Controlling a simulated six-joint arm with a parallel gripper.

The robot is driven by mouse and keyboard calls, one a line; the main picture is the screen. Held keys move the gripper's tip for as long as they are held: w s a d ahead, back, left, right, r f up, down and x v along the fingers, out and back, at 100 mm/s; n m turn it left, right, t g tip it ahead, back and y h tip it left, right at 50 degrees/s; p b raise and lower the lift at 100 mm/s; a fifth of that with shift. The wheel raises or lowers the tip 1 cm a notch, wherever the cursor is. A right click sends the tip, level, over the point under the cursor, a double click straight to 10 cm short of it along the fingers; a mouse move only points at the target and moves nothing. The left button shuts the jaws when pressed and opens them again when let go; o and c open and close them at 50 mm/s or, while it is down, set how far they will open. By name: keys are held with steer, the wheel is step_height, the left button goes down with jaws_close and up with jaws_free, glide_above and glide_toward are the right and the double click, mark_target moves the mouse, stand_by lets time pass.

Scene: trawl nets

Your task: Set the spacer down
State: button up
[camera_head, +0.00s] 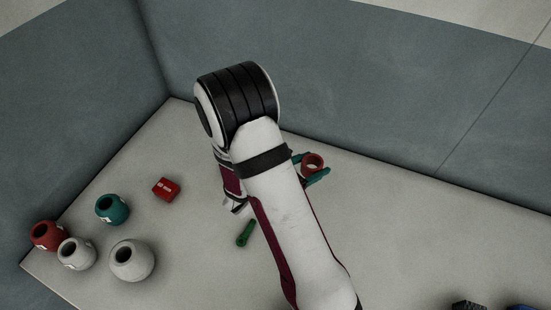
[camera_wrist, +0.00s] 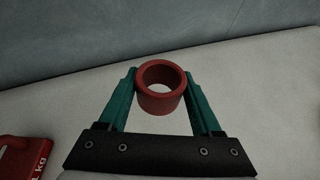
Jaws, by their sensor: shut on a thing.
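The spacer is a short red ring. In the wrist view the spacer (camera_wrist: 159,101) sits between the teal fingertips of my gripper (camera_wrist: 160,88), its open bore facing the camera. My gripper is shut on it, one finger against each side. In the head view the spacer (camera_head: 312,160) and the teal fingers of my gripper (camera_head: 313,168) show just right of my arm, which hides the rest of the gripper. I cannot tell whether the spacer touches the pale table (camera_head: 190,245).
A red block (camera_head: 165,188) lies on the left; it also shows in the wrist view (camera_wrist: 22,157). Round pots stand far left: red (camera_head: 48,236), teal (camera_head: 112,209) and two white (camera_head: 131,260). A green piece (camera_head: 245,233) lies beside my arm. Grey walls (camera_head: 350,95) close the back.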

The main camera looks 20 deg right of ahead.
step_height(320, 180, up, 5)
steer(key=n+t+y, duration=0.9)
steer(key=n+y, duration=0.3)
steer(key=n, duration=0.1)
glide_above(172, 142)
step_height(172, 142, down, 14)
steer(key=shift+s+f, duration=0.1)
steer(key=shift+f, duration=0.25)
steer(key=shift+f, duration=0.1)
steer(key=o, duration=1.5)
